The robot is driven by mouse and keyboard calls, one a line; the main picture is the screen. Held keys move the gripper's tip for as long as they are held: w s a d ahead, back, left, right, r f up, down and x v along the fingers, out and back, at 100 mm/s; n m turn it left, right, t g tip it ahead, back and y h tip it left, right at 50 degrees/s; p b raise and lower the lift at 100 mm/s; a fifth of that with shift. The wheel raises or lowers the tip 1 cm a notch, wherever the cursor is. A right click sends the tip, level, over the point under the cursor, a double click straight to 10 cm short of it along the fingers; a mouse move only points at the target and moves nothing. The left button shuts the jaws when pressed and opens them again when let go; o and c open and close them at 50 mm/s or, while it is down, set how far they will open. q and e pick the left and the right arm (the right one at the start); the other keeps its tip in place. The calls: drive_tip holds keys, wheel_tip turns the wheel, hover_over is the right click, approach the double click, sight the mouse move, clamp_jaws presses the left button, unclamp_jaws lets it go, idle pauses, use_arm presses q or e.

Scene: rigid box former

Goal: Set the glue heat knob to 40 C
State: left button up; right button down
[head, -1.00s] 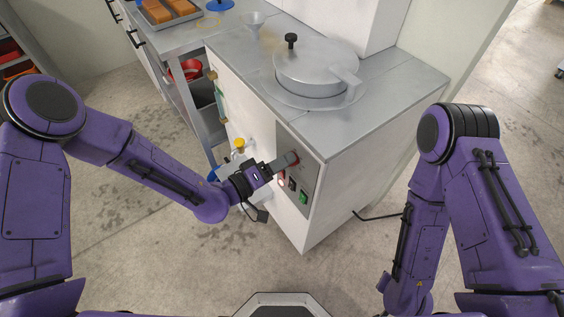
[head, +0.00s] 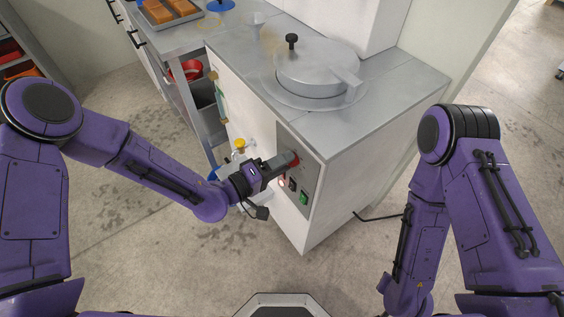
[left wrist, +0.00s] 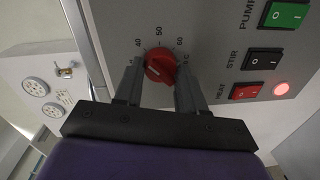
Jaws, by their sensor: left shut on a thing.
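The red glue heat knob (left wrist: 160,67) sits on the grey control panel (left wrist: 120,20). Its printed scale shows 40, 50 and 60 around its far side. A pale mark shows on the knob's left part, but I cannot read its setting exactly. My left gripper (left wrist: 159,84) has one finger on each side of the knob and is shut on it. In the head view my left gripper (head: 282,163) reaches the panel, and only a red bit of the knob (head: 295,160) shows. My right gripper is out of view.
Beside the knob are a lit red HEAT switch (left wrist: 245,91), a black STIR switch (left wrist: 263,60) and a green PUMP switch (left wrist: 285,14). A red lamp (left wrist: 281,89) glows. A lidded metal pot (head: 318,70) stands on the cabinet top. Floor space in front is free.

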use_arm(q)
drive_tip(key=o, duration=1)
drive_tip(key=shift+o, duration=0.2)
drive_tip(key=shift+a, duration=0.1)
drive_tip(key=v, duration=1)
drive_tip(key=shift+s+b, duration=0.2)
drive_tip(key=shift+b, duration=0.25)
drive_tip(key=shift+a+r, duration=0.1)
